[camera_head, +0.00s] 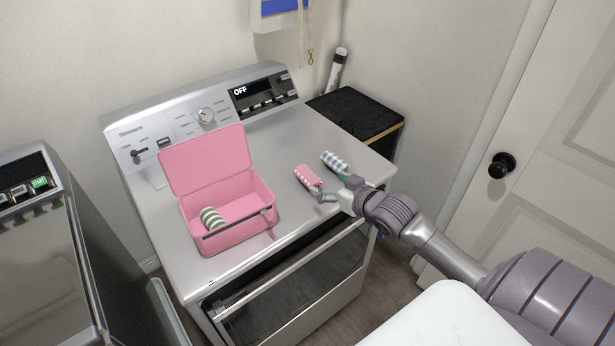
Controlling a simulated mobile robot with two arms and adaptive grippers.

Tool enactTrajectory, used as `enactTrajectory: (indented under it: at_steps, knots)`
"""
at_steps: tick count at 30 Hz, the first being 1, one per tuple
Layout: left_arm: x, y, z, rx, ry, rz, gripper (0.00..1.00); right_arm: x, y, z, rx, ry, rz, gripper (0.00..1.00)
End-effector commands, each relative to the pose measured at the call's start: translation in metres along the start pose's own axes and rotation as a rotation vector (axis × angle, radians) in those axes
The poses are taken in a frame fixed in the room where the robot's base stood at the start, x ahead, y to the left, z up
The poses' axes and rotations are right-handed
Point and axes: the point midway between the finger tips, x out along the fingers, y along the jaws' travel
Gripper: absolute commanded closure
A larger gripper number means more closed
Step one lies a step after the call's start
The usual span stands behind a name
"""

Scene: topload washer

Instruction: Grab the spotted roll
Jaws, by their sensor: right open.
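A pink roll with white spots (307,176) lies on the washer's top (240,155), right of the pink box. A blue-and-white checked roll (334,161) lies just behind and to its right. My right gripper (331,188) comes in from the right, with its fingers apart and empty. One fingertip is close to the near end of the spotted roll, the other near the checked roll. I cannot tell whether either finger touches a roll. My left gripper is not in view.
An open pink box (246,237) holds a green-and-white striped roll (212,218); its lid (206,160) stands up behind. The control panel (206,115) rises at the back. A black-topped cabinet (355,112) stands at the back right.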

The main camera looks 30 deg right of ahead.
Motion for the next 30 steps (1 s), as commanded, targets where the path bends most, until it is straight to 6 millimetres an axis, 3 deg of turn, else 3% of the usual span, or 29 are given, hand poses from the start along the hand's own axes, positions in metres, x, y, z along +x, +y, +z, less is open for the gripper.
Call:
enactTrajectory:
  at_steps: [3, 9, 16, 24, 30]
  knots:
    - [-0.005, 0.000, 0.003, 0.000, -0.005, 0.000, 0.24, 0.026, 0.001, -0.003, 0.002, 0.002, 0.001, 0.20]
    - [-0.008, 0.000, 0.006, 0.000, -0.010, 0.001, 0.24, 0.055, 0.000, -0.001, 0.001, 0.001, 0.001, 0.20]
    - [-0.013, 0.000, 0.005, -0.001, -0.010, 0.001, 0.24, 0.069, 0.002, -0.001, -0.001, -0.001, 0.001, 0.20]
    - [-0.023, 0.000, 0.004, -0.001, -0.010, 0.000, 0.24, 0.104, 0.005, 0.000, 0.001, 0.000, 0.001, 0.20]
    - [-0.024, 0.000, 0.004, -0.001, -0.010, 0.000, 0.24, 0.113, 0.005, 0.002, -0.002, -0.001, 0.000, 0.20]
